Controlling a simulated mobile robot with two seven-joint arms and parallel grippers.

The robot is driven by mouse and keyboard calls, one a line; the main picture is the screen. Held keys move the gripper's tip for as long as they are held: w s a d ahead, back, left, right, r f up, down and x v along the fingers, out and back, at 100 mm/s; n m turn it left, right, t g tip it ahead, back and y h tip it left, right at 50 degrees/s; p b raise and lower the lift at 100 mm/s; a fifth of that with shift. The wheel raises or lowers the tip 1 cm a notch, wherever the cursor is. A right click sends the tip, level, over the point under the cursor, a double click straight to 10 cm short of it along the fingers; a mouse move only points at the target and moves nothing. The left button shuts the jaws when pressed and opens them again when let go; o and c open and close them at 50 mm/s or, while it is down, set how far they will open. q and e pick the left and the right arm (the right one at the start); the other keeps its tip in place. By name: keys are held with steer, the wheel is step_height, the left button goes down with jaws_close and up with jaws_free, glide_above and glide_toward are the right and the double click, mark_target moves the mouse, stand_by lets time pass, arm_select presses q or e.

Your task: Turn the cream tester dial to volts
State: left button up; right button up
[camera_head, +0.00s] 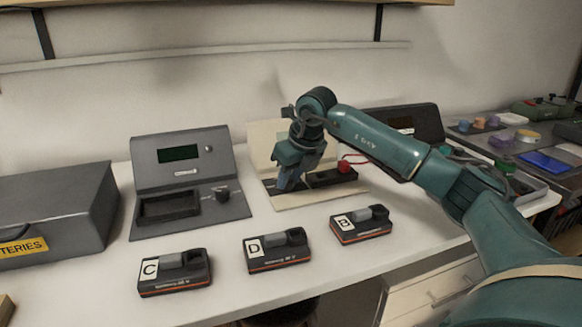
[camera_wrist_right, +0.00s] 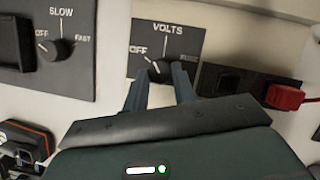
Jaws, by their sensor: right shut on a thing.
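The cream tester (camera_head: 263,136) stands at the back middle of the bench, partly hidden by my right arm. Its dark dial panel (camera_wrist_right: 143,39) shows in the right wrist view with the labels VOLTS at the top and OFF at the left; a third label at the right is partly covered. The black dial (camera_wrist_right: 159,70) sits below the labels, between my fingertips. My right gripper (camera_wrist_right: 160,80) is shut on the dial; it also shows in the head view (camera_head: 285,184). The dial's pointer is hard to make out. My left gripper is not in view.
A grey charger (camera_head: 180,144) with its own SLOW/FAST knob (camera_wrist_right: 56,50) stands left of the tester. Batteries marked C (camera_head: 175,272), D (camera_head: 276,250) and B (camera_head: 361,224) lie in front. A red plug (camera_wrist_right: 284,97) is right of the dial. A grey batteries box (camera_head: 60,195) is far left.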

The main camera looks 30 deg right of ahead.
steer(key=m+p, duration=0.1)
steer(key=m+h+p, duration=0.1)
steer(key=m, duration=0.1)
steer(key=shift+a+r+m, duration=0.15)
steer(key=shift+a+m, duration=0.05)
steer(key=shift+m, duration=0.1)
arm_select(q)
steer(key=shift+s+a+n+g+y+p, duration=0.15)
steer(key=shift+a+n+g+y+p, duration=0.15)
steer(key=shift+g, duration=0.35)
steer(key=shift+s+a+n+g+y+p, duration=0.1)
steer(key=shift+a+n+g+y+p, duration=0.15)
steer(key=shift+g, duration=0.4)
arm_select(e)
steer(key=shift+a+m+g+h, duration=0.15)
steer(key=shift+m+h, duration=0.25)
steer(key=shift+m, duration=0.45)
steer(key=shift+d+m+g+h, duration=0.15)
steer(key=shift+m+h, duration=0.25)
steer(key=shift+m, duration=0.45)
steer(key=shift+a, duration=0.1)
steer(key=o, duration=1)
